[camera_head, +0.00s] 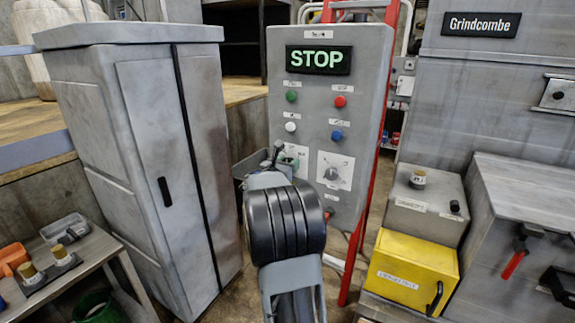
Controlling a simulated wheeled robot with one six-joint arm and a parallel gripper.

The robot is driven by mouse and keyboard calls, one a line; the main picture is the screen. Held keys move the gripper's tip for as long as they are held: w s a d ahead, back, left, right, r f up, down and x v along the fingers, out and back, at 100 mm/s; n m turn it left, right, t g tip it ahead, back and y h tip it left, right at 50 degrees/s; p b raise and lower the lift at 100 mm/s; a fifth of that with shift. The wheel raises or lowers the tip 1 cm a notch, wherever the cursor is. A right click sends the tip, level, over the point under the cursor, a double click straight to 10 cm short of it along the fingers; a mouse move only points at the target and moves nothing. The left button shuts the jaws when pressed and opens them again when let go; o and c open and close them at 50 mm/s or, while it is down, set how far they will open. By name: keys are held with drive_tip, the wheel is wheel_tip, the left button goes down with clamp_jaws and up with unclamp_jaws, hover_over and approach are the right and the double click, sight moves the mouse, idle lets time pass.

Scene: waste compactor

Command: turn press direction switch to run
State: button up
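A grey control panel (348,110) stands in the middle, with a lit display (318,60) reading STOP. Below it are green, red, white and blue buttons. A rotary switch (333,174) with a dark knob sits on a white plate at the lower right of the panel. A second white plate (297,151) to its left is partly hidden by my arm. The labels are too small to read, so I cannot tell which is the press direction switch. My gripper (277,152) is near the left plate, mostly hidden behind my arm; its opening and any contact are unclear.
A grey cabinet (140,140) stands close on the left. A red frame (381,120) runs along the panel's right side. A yellow box (412,270) and grey machinery stand at right. A bench (95,255) with small trays is at lower left.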

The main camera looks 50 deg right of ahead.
drive_tip(key=shift+a, duration=0.1)
drive_tip(key=c, duration=0.4)
drive_tip(key=shift+o, duration=0.2)
drive_tip(key=m+b, duration=0.1)
drive_tip(key=b, duration=0.1)
drive_tip(key=shift+f+b, duration=0.3)
drive_tip(key=shift+b, duration=0.05)
drive_tip(key=m+b, duration=0.2)
drive_tip(key=b, duration=0.2)
drive_tip(key=shift+f+b, duration=0.15)
drive_tip(key=shift+b, duration=0.25)
drive_tip(key=m+b, duration=0.3)
drive_tip(key=b, duration=0.2)
drive_tip(key=shift+m, duration=0.4)
drive_tip(key=m+b, duration=0.1)
drive_tip(key=b, duration=0.1)
drive_tip(key=m+b, duration=0.2)
drive_tip(key=shift+r, duration=0.5)
drive_tip(key=o, duration=0.9)
